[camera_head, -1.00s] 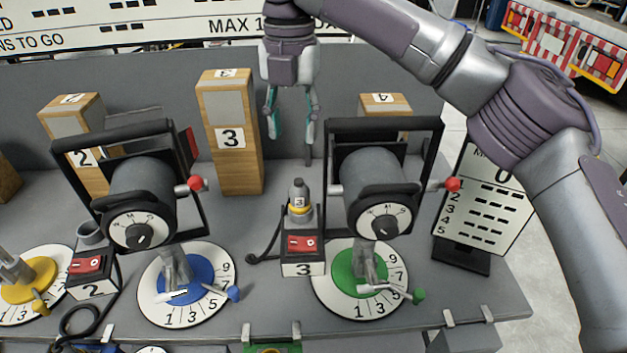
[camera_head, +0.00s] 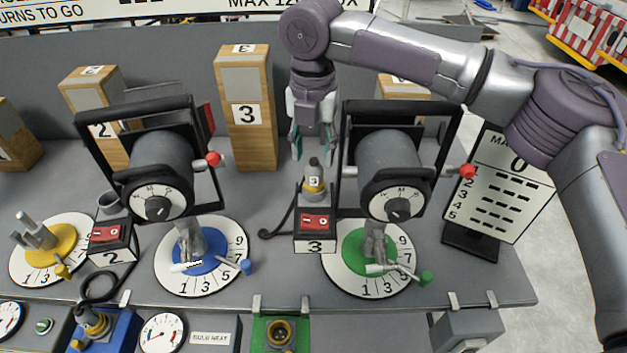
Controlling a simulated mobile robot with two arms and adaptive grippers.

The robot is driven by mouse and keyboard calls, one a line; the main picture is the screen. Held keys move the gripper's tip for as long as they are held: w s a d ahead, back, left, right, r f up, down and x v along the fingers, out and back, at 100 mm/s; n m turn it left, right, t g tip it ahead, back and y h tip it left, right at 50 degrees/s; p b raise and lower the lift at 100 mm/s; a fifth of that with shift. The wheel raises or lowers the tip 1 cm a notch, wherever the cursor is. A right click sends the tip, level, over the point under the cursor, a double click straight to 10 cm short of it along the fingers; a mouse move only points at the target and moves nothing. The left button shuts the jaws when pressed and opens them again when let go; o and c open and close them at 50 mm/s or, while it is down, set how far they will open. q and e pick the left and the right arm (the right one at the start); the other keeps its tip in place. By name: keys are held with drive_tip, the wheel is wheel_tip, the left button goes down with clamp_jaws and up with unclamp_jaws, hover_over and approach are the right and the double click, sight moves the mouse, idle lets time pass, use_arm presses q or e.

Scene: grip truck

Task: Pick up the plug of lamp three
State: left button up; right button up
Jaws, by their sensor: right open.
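The plug of lamp three (camera_head: 314,178) is a grey plug with a yellow ring and a small "3" label. It stands upright on the switch box marked 3 (camera_head: 316,224), which has a red switch. My right gripper (camera_head: 312,155) points down just above and behind the plug, with its teal-padded fingers apart. Nothing shows between the fingers; whether they touch the plug top cannot be told. My left gripper is not in view.
Two black-framed lamps (camera_head: 160,183) and (camera_head: 395,192) stand on either side of the plug, the right one close to my gripper. Wooden block 3 (camera_head: 247,115) stands behind left. A score board (camera_head: 497,185) stands at right.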

sight(314, 159)
wheel_tip(314, 159, down, 4)
drive_tip(key=shift+w+d+r+p, duration=0.1)
drive_tip(key=shift+p, duration=0.25)
drive_tip(key=shift+f, duration=0.3)
clamp_jaws()
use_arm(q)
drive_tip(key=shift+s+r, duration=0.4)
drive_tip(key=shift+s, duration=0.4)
use_arm(e)
drive_tip(key=shift+r, duration=0.1)
